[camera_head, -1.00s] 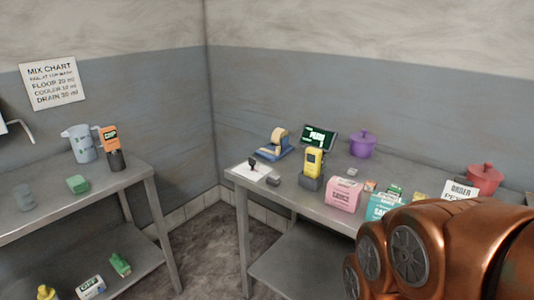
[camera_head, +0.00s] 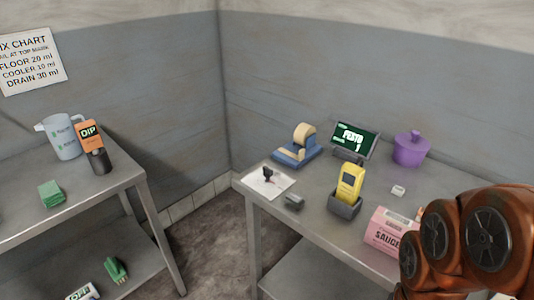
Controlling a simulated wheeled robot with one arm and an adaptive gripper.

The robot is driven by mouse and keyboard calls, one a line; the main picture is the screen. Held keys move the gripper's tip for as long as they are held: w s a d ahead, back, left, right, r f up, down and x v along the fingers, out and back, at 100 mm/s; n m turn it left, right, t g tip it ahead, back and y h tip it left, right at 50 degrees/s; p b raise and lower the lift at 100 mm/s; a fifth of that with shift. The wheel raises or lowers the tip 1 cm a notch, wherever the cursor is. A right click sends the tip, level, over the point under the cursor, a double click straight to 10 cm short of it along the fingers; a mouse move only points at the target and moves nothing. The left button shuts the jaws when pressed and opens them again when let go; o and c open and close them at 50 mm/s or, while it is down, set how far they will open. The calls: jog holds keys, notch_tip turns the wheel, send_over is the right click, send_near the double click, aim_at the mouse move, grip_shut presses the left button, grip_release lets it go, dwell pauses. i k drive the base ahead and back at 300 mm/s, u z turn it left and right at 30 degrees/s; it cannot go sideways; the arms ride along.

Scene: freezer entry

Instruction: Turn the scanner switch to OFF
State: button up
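A yellow handheld scanner (camera_head: 350,181) stands upright in a dark grey cradle (camera_head: 345,206) on the right-hand metal table (camera_head: 305,211). Its small screen shows near the top; I cannot make out a switch on it. A small white block marked OFF (camera_head: 82,293) is cut by the bottom edge, on the left table's lower shelf. Beside it lies a green piece (camera_head: 116,268). My copper-coloured arm fills the lower right, but my gripper is not in the picture.
The right table also holds a tape dispenser (camera_head: 297,147), a dark display (camera_head: 354,140), a purple pot (camera_head: 411,149), a paper (camera_head: 268,181) and a pink box (camera_head: 390,232). The left table (camera_head: 98,192) holds a jug (camera_head: 64,138) and an orange-topped DIP device (camera_head: 91,136). Floor shows between the tables.

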aim_at(268, 172)
jog(key=u, duration=0.5)
jog(key=i, duration=0.7)
jog(key=u, duration=1)
jog(key=i, duration=0.3)
jog(key=u, duration=0.3)
